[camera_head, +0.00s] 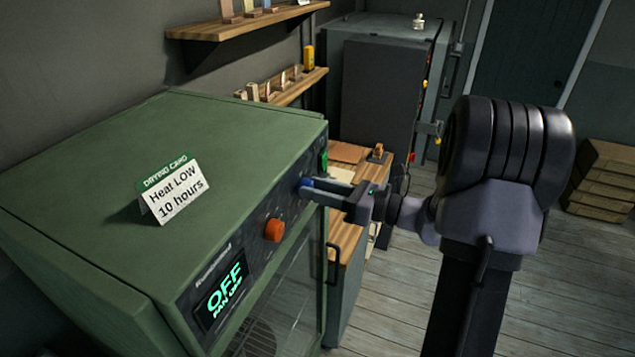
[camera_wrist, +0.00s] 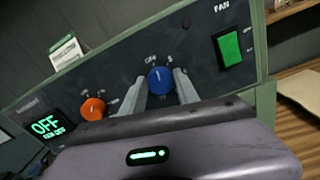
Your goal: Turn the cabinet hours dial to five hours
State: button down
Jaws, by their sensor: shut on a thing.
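The green drying cabinet (camera_head: 110,190) has a dark control panel facing my arm. The blue dial (camera_wrist: 160,79) is on that panel, with a white pointer line aimed roughly up. A mark like a 5 stands above it to the right; the other marks are too small to read surely. My gripper (camera_head: 314,187) is shut on the blue dial, one finger on each side of it in the wrist view. The orange dial (camera_head: 274,230) is to its left. The display (camera_head: 222,295) reads OFF, with FAN OFF under it.
A card (camera_head: 174,191) on the cabinet top reads Heat LOW, 10 hours. A green fan switch (camera_wrist: 229,47) is close on the right of the blue dial. A wooden worktop (camera_head: 350,240) and a grey cabinet (camera_head: 380,95) stand beyond. Open floor lies to the right.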

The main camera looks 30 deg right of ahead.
jog(key=m+p, duration=0.3)
jog(key=shift+r+m, duration=0.25)
jog(key=shift+m, duration=0.05)
jog(key=shift+d+f+m+p, duration=0.1)
jog(key=shift+f+m+p, duration=0.1)
jog(key=shift+m+p, duration=1.55)
jog(key=shift+f, duration=0.1)
jog(key=c, duration=0.9)
grip_release()
jog(key=b+v, duration=0.2)
jog(key=v, duration=1.5)
jog(key=shift+s+d, duration=0.15)
jog(key=shift+d, duration=0.05)
